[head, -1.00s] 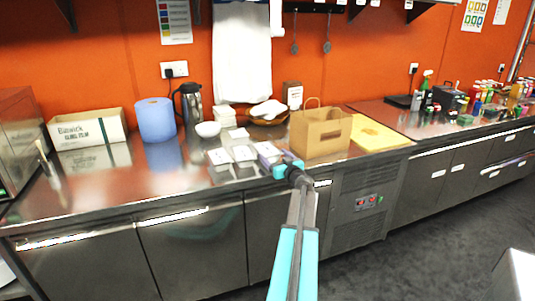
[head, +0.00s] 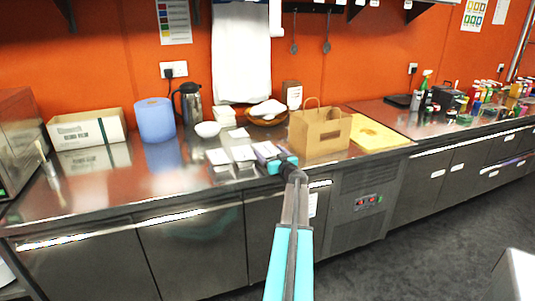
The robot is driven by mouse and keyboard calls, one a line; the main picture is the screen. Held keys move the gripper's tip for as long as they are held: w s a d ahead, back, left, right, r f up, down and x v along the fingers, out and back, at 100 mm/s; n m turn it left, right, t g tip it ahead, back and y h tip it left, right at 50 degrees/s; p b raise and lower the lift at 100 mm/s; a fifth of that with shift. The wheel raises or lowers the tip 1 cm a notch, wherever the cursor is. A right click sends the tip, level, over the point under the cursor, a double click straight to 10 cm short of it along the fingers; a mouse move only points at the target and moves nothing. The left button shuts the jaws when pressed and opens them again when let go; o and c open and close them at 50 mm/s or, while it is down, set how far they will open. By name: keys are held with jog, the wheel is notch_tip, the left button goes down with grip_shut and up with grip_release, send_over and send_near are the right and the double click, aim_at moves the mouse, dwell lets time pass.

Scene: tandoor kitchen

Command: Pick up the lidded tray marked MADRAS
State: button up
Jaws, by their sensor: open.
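Several foil trays with white lids sit on the steel counter in the head view. A left one (head: 218,157), a middle one (head: 243,153) and a right one (head: 266,149) form a front row. Another lid (head: 238,133) lies behind them. The writing on the lids is too small to read, so I cannot tell which is marked MADRAS. My gripper (head: 278,165), with turquoise fingers, is open at the front right of the right tray. It overlaps that tray's near edge in the picture; I cannot tell whether it touches.
A brown paper bag (head: 320,134) stands close right of the trays, with a yellow board (head: 375,134) beyond it.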

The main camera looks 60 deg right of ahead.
aim_at(267, 149)
jog(key=shift+x, duration=1.1)
jog(key=c, duration=1.1)
jog(key=shift+o, duration=0.2)
jog(key=shift+r, duration=0.8)
notch_tip(267, 149, up, 2)
jog(key=shift+r, duration=0.2)
jog(key=s, duration=1)
jog(key=s+r, duration=0.1)
jog(key=s, duration=0.5)
jog(key=shift+d, duration=0.3)
